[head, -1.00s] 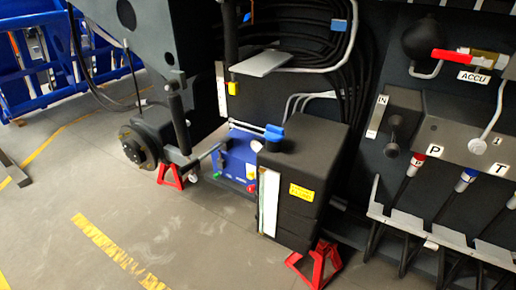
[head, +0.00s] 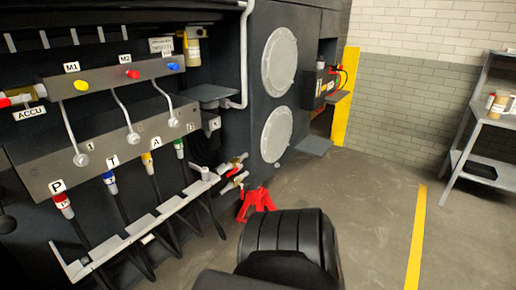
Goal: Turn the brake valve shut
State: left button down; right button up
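I see no label naming a brake valve, so I cannot tell which valve it is. In the head view a red valve handle (head: 18,99) shows at the left edge, by the ACCU label (head: 29,113). Two small brass valves with red handles stick out low on the chassis, right of the hose row: an upper valve (head: 235,162) and a lower valve (head: 234,181). They are too small to tell whether their handles stand open or closed. Neither of my grippers is in view.
A manifold (head: 105,147) with hoses labelled P, T and A covers the chassis's left part. A red jack stand (head: 256,202) stands on the floor. A large black rounded shape (head: 290,245) fills the bottom middle. Shelves (head: 485,120) stand at right; floor beside the yellow line (head: 416,235) is clear.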

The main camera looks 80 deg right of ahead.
aim_at(229, 174)
jog(key=z, duration=0.4)
jog(key=k, duration=0.45)
jog(key=z, duration=1.1)
jog(key=i, duration=0.85)
jog(key=z, duration=0.75)
